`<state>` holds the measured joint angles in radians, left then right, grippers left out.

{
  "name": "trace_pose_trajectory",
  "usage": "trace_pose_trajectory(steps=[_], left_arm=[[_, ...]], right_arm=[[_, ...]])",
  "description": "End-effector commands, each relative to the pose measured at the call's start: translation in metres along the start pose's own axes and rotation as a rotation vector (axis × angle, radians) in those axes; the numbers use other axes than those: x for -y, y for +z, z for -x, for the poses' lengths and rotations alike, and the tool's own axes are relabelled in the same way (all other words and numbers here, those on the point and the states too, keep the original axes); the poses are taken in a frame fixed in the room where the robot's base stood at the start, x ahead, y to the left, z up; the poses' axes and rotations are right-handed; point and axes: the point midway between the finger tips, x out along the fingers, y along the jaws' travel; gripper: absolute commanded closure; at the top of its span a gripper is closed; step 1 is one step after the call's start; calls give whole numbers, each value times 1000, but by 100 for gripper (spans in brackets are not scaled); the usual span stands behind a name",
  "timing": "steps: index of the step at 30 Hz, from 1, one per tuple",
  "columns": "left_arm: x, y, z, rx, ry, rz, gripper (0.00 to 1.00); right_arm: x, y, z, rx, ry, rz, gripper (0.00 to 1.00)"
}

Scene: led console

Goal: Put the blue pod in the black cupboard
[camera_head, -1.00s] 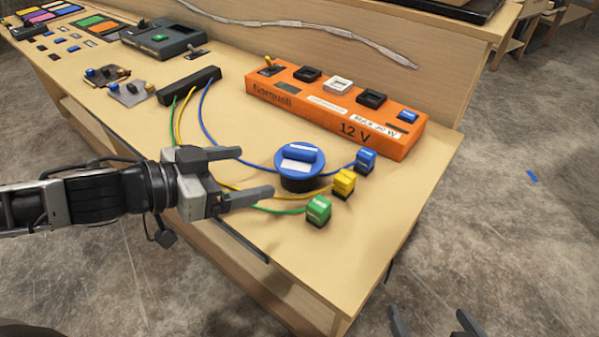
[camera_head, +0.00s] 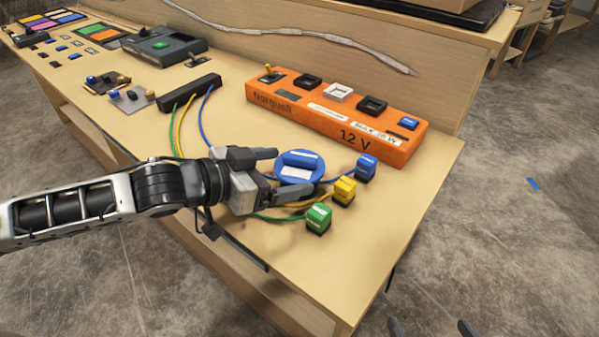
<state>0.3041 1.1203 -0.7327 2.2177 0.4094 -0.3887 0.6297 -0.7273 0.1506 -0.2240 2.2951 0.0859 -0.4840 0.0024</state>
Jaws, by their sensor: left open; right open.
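A round blue piece with a raised blue grip bar and white labels, which I take for the blue pod (camera_head: 300,161), sits on the wooden table in front of the orange box. My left gripper (camera_head: 294,172) is open, its fingers pointing right at the pod. The upper fingertip is by the pod's left edge, and the lower finger covers part of its near side. I cannot tell whether they touch. My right gripper (camera_head: 431,327) is open and empty at the bottom edge, mostly out of frame. I cannot make out a black cupboard.
Blue (camera_head: 366,167), yellow (camera_head: 344,191) and green (camera_head: 318,218) cubes on cables stand right of the pod. The cables run to a black bar (camera_head: 189,92). An orange 12 V box (camera_head: 335,118) lies behind. The table's front right corner is clear.

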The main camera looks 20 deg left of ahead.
Motion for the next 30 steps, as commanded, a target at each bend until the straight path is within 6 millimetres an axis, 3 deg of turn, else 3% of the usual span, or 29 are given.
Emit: trace_pose_trajectory(steps=[9, 17, 20, 21, 30], left_arm=[[1, -6, -40, -2, 1, 0, 15], [1, -6, -42, 0, 1, 0, 15], [1, -6, -42, 0, 1, 0, 42], [1, -6, -42, 0, 1, 0, 46], [1, -8, -41, -2, 1, -1, 46]], right_arm=[[0, -3, -3, -11, 3, -7, 0], [0, -3, -2, -11, 3, -6, 0], [0, -3, -2, -11, 3, -5, 0], [0, -3, -2, -11, 3, -5, 0], [0, 1, 1, 1, 1, 1, 0]])
